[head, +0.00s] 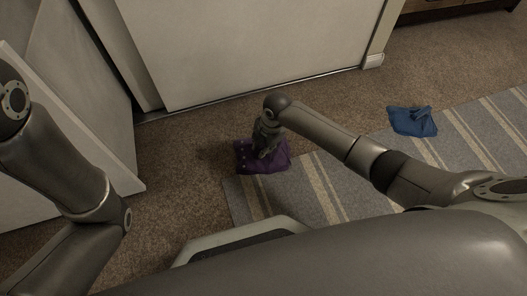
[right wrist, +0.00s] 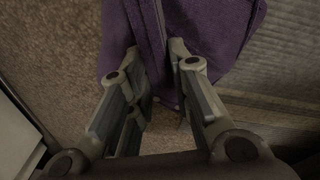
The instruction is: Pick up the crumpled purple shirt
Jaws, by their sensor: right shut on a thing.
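The crumpled purple shirt (head: 274,163) is at the edge of the striped rug, below my right gripper (head: 268,146) in the head view. In the right wrist view the purple shirt (right wrist: 205,30) fills the top middle, and the fingers of my right gripper (right wrist: 158,60) are closed on a fold of it. Whether the shirt still touches the floor is hard to tell. My left arm shows at the left of the head view, but its gripper is out of the picture.
A blue crumpled cloth (head: 413,121) lies on the striped rug (head: 330,205) to the right. White panels (head: 235,50) stand behind and at the left. Brown carpet (head: 185,165) is bare left of the shirt. A wooden piece of furniture (head: 425,8) is at the top right.

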